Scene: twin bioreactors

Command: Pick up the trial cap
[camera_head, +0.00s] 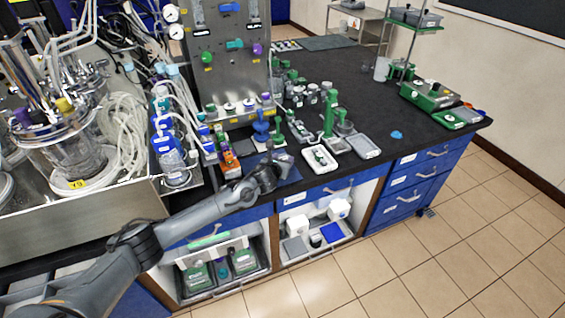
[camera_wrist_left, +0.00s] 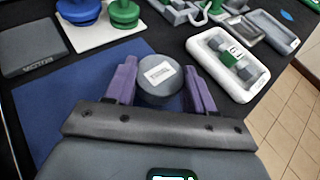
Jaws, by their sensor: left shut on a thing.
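A round grey cap (camera_wrist_left: 158,92) with a white label on top sits between the two purple fingers of my left gripper (camera_wrist_left: 161,82). The fingers touch it on both sides, and the gripper is shut on it. The cap is over a dark blue mat (camera_wrist_left: 58,112); whether it rests on the mat or is lifted cannot be told. In the head view my left gripper (camera_head: 266,178) is at the front edge of the black bench, and the cap is not clear there. My right gripper is in neither view.
A white tray (camera_wrist_left: 194,46) with a green-and-grey piece lies right of the gripper. A dark grey block (camera_wrist_left: 32,48) lies left. Blue and green round-based stands (camera_wrist_left: 78,10) are behind. Bioreactor glassware (camera_head: 65,150) crowds the left; the bench's right part (camera_head: 370,120) has free room.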

